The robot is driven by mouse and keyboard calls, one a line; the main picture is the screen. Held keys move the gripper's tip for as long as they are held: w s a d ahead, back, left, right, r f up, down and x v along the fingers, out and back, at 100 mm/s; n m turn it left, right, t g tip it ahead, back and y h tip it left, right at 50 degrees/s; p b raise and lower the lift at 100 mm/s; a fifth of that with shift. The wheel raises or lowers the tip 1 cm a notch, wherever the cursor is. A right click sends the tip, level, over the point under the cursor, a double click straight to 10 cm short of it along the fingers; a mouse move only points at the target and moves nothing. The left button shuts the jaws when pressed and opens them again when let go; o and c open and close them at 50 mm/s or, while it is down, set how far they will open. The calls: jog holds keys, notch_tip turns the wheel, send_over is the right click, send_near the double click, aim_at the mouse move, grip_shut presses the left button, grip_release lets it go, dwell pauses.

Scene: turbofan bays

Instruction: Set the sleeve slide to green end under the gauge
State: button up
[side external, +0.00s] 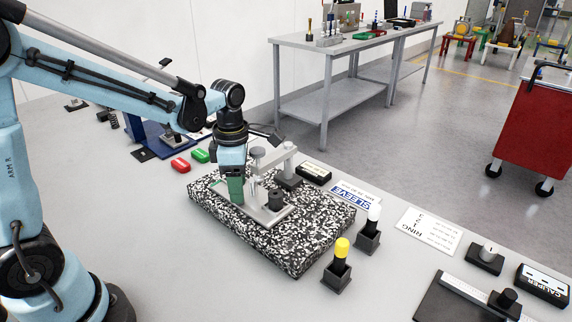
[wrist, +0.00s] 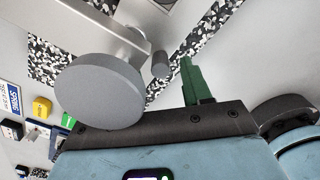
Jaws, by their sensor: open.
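The sleeve slide (side external: 268,216) is a pale metal plate with a dark knob (side external: 277,200), lying on a black-and-white speckled granite block (side external: 325,222). The gauge (side external: 258,154) hangs from a grey arm on a post above the slide. In the wrist view the gauge (wrist: 98,92) looks like a large grey disc. My gripper (side external: 235,198) points down at the slide's left part, close beside the gauge, with green fingers. It is open; a green finger (wrist: 194,82) shows in the wrist view. A small green piece (side external: 215,183) lies left of the fingers. Whether the fingers touch the slide is unclear.
A SLEEVE card (side external: 355,197) lies behind the block. White-topped (side external: 373,216) and yellow-topped (side external: 341,250) plugs stand in black holders at the right. Red (side external: 180,164) and green (side external: 200,155) blocks lie at the back left.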

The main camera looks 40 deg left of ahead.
notch_tip(320, 180, up, 11)
dwell(0.5)
jog(key=s+a+f+t+h, duration=0.2)
jog(key=s+a+t+h, duration=0.1)
jog(key=s+a, duration=0.1)
jog(key=shift+w+d+x, duration=0.15)
jog(key=shift+x, duration=2.8)
jog(key=shift+w+d+x, duration=0.15)
jog(key=shift+x, duration=2.75)
jog(key=shift+r, duration=0.15)
grip_shut()
